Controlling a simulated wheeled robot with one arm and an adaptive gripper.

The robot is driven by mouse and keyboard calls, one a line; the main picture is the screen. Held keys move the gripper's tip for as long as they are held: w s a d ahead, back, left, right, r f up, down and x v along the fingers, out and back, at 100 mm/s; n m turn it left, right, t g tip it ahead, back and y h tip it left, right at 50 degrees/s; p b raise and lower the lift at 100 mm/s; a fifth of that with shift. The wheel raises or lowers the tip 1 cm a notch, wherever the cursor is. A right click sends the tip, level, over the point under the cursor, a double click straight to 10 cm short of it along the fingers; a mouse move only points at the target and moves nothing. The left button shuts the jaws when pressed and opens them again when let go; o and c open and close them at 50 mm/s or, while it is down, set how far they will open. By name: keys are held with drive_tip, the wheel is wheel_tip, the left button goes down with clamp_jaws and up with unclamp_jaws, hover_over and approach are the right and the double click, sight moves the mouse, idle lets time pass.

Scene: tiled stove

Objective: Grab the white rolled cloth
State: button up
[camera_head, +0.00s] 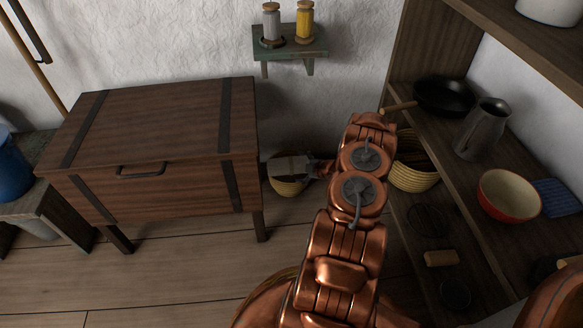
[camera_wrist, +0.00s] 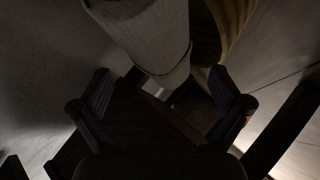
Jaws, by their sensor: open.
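The white rolled cloth (camera_head: 291,167) lies across the top of a round woven basket (camera_head: 289,187) on the floor, right of the wooden chest. In the wrist view the cloth (camera_wrist: 152,35) is a pale roll reaching down from the top edge, with the ribbed basket (camera_wrist: 236,22) behind it at right. My gripper (camera_wrist: 162,92) is open, its fingers spread left and right. The lower end of the roll is near the space between the fingertips. I cannot tell whether it touches them. In the head view my arm hides most of the gripper.
The dark wooden chest (camera_head: 165,135) stands left of the basket. A shelf unit at right holds a pan (camera_head: 444,97), a jug (camera_head: 482,128), a red bowl (camera_head: 508,195) and a second basket (camera_head: 414,176). A small wall shelf (camera_head: 290,48) with two jars hangs above. Floor in front is clear.

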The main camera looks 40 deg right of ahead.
sight(296, 167)
drive_tip(key=b+x, duration=0.1)
drive_tip(key=x, duration=0.3)
drive_tip(key=shift+d+f, duration=0.1)
drive_tip(key=shift+s, duration=0.1)
drive_tip(key=c, duration=1.4)
